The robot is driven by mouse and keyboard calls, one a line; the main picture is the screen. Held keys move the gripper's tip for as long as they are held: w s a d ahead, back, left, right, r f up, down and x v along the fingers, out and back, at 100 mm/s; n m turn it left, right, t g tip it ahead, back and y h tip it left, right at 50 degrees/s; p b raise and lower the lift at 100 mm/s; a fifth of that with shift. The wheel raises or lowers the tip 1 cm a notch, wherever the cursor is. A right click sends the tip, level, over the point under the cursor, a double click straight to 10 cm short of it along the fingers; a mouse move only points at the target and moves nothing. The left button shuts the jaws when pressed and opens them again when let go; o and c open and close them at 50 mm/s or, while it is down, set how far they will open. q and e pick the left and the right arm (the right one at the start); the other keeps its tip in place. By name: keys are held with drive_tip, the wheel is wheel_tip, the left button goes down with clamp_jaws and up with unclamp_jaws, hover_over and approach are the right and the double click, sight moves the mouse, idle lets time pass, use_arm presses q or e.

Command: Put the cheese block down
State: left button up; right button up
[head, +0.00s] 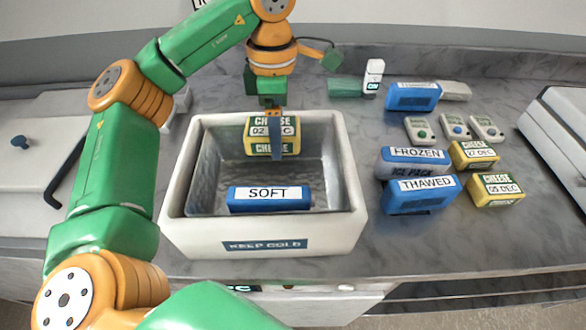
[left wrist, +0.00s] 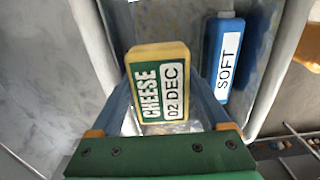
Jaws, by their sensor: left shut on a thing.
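A yellow and green cheese block marked 02 DEC (head: 259,147) is held by my left gripper (head: 276,150) at the back part of a white box labelled KEEP COLD (head: 330,238). It also shows between the two fingers in the left wrist view (left wrist: 160,85). The block is upright, its label facing the head camera. Its underside is hidden, so I cannot tell whether it touches the box floor. A blue pack marked SOFT (head: 269,205) lies in the front of the box. My right gripper is not in view.
Right of the box are blue packs marked FROZEN (head: 414,155) and THAWED (head: 420,195), and cheese blocks marked 27 DEC (head: 474,155) and 05 DEC (head: 495,190). Another blue pack (head: 413,97) and small grey devices (head: 455,128) stand behind. The box walls surround the held block.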

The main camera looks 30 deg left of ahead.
sight(276, 179)
use_arm(q)
drive_tip(key=f, duration=0.1)
drive_tip(key=f+b, duration=0.1)
drive_tip(key=f, duration=0.1)
drive_tip(key=shift+s, duration=0.3)
drive_tip(key=shift+s+f, duration=0.75)
drive_tip(key=shift+f, duration=0.3)
wheel_tip(276, 179, down, 3)
drive_tip(key=shift+f+p, duration=0.1)
drive_tip(key=shift+p, duration=0.35)
drive_tip(key=shift+w+f, duration=0.3)
drive_tip(key=shift+f, duration=0.05)
drive_tip(key=shift+s+f, duration=0.1)
drive_tip(key=o, duration=1.5)
drive_tip(key=shift+r, duration=0.3)
wheel_tip(276, 179, up, 4)
drive_tip(key=shift+r+b, duration=0.25)
drive_tip(key=shift+b, duration=0.1)
wheel_tip(276, 179, up, 7)
drive_tip(key=p, duration=0.2)
drive_tip(key=shift+r+p, duration=0.15)
drive_tip(key=shift+p, duration=0.2)
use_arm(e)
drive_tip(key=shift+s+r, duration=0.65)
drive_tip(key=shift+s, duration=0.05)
